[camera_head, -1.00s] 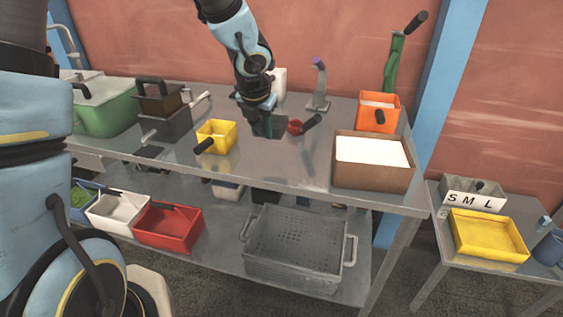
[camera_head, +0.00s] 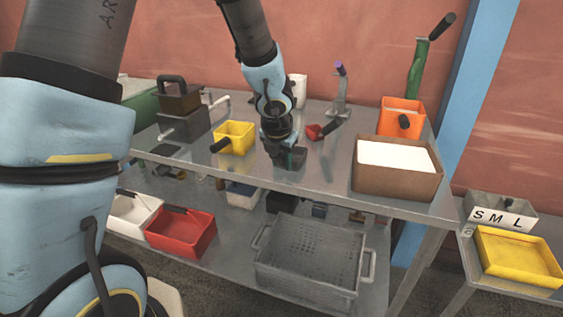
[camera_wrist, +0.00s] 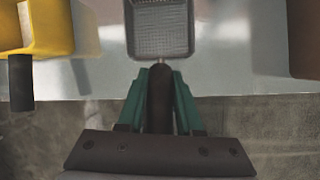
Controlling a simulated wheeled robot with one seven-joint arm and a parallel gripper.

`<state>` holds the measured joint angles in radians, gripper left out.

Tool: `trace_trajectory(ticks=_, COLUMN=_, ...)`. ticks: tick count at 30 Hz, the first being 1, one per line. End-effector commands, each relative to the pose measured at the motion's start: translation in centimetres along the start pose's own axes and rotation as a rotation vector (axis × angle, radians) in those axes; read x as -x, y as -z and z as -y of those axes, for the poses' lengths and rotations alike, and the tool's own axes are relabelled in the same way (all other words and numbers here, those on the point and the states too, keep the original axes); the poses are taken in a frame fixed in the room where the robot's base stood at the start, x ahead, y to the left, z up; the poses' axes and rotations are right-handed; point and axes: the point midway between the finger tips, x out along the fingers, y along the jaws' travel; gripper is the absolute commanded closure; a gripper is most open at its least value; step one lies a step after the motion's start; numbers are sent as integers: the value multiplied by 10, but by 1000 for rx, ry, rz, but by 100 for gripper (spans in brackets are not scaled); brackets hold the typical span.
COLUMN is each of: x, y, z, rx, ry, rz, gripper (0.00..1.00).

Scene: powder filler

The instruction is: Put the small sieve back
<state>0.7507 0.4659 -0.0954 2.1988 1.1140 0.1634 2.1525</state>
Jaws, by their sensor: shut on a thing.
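My gripper (camera_head: 282,145) is shut on the dark handle of a small grey sieve (camera_wrist: 160,30). In the wrist view the green fingers (camera_wrist: 160,72) are on both sides of the handle, and the square mesh pan points away from them. In the head view the sieve (camera_head: 292,158) is small and dark over the steel table, toward its front edge; I cannot tell whether it touches the top. A grey holder marked S M L (camera_head: 502,212) stands on the lower side table at the right.
A yellow scoop box (camera_head: 235,136) is left of my gripper. A red scoop (camera_head: 314,131) and a brown box with white content (camera_head: 396,182) are to the right. An orange container (camera_head: 402,112) stands behind the box. A yellow tray (camera_head: 520,258) is on the side table.

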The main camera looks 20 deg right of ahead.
Motion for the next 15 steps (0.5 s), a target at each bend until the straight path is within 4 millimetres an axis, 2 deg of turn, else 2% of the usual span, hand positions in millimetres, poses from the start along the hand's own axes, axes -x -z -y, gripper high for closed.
trace_trajectory(ticks=2, x=-3, y=1, z=0, rx=0, ry=0, rz=0, gripper=100)
trace_trajectory(ticks=3, x=-3, y=1, z=0, rx=0, ry=0, rz=0, gripper=63)
trace_trajectory(ticks=10, x=-2, y=1, z=0, rx=0, ry=0, rz=0, gripper=37)
trace_trajectory(ticks=15, x=-2, y=1, z=0, rx=0, ry=0, rz=0, gripper=36)
